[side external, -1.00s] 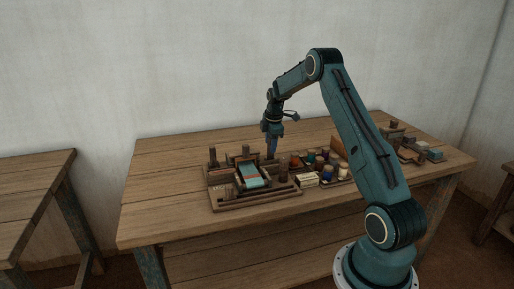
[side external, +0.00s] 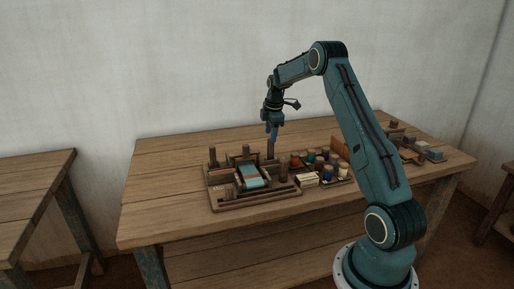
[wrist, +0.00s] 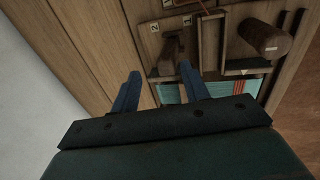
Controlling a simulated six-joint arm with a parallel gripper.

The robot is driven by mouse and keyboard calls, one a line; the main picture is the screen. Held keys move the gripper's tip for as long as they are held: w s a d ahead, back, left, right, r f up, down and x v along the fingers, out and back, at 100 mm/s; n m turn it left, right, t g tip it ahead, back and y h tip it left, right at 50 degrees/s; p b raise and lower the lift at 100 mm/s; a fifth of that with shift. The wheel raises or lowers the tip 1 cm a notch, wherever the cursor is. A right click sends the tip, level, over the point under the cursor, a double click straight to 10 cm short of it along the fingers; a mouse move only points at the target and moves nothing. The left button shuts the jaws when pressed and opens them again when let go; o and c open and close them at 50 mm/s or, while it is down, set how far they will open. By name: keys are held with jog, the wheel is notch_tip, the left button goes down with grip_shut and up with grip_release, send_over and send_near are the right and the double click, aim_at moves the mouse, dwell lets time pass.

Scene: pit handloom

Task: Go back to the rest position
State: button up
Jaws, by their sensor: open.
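My gripper (side external: 273,131) hangs above the right rear part of the handloom, fingers pointing down. In the wrist view its two blue fingers (wrist: 160,92) are apart, with nothing held between them. The handloom (side external: 225,203) is a wooden frame on the table, with upright dark posts and a teal cloth with red stripes (side external: 252,177) in its middle. The wrist view also shows part of the cloth (wrist: 228,87) and a dark wooden piece (wrist: 173,50) beyond the fingertips. There is clear air between my fingers and the loom.
The wooden table (side external: 160,215) has free room at its left. Several coloured spools (side external: 318,165) stand to the right of the loom, with a pale block (side external: 307,180) in front. More small items (side external: 410,150) lie at the table's right end. A second table (side external: 30,180) stands at the left.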

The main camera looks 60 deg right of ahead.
jog(key=shift+r, duration=1)
jog(key=shift+a+r, duration=0.1)
jog(key=shift+w+a+r, duration=0.1)
jog(key=shift+a+r, duration=0.1)
jog(key=s+a+r+m+t, duration=0.1)
jog(key=s+a+r+m, duration=0.15)
jog(key=a+r, duration=0.75)
jog(key=s+a+r+m+t, duration=0.1)
jog(key=s+a+r+m, duration=0.15)
jog(key=a+r, duration=0.75)
jog(key=s+a+f+m+t, duration=0.1)
jog(key=s+a+f+m, duration=0.1)
jog(key=s+a, duration=0.8)
jog(key=s+a+f+m+t+y, duration=0.1)
jog(key=s+a+f, duration=0.3)
jog(key=s+a, duration=0.7)
jog(key=shift+s+m+y, duration=0.25)
jog(key=shift+m+y, duration=0.05)
jog(key=shift+m, duration=0.2)
